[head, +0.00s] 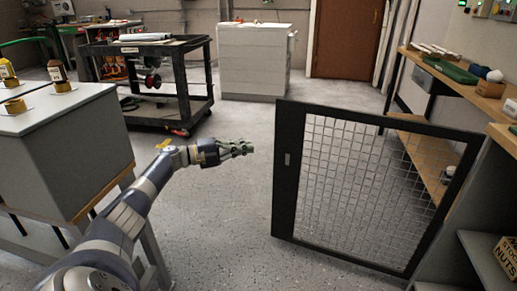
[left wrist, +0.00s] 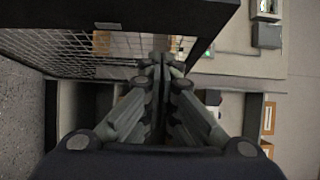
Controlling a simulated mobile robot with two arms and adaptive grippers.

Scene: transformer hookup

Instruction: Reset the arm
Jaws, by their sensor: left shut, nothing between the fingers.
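My left arm reaches in from the lower left in the head view. Its gripper (head: 243,149) is shut and empty, held in the air over the floor, to the left of a black-framed wire mesh door (head: 290,170) and apart from it in the picture. In the left wrist view the fingers of my left gripper (left wrist: 163,68) are together, with the mesh door (left wrist: 60,45) beyond them at the top left. My right gripper does not show.
A grey transformer box (head: 60,150) stands on a stand at the left. A black cart (head: 205,75) and a white cabinet (head: 255,62) stand at the back. Wooden shelves (head: 430,160) line the right side. The floor (head: 225,220) between is clear.

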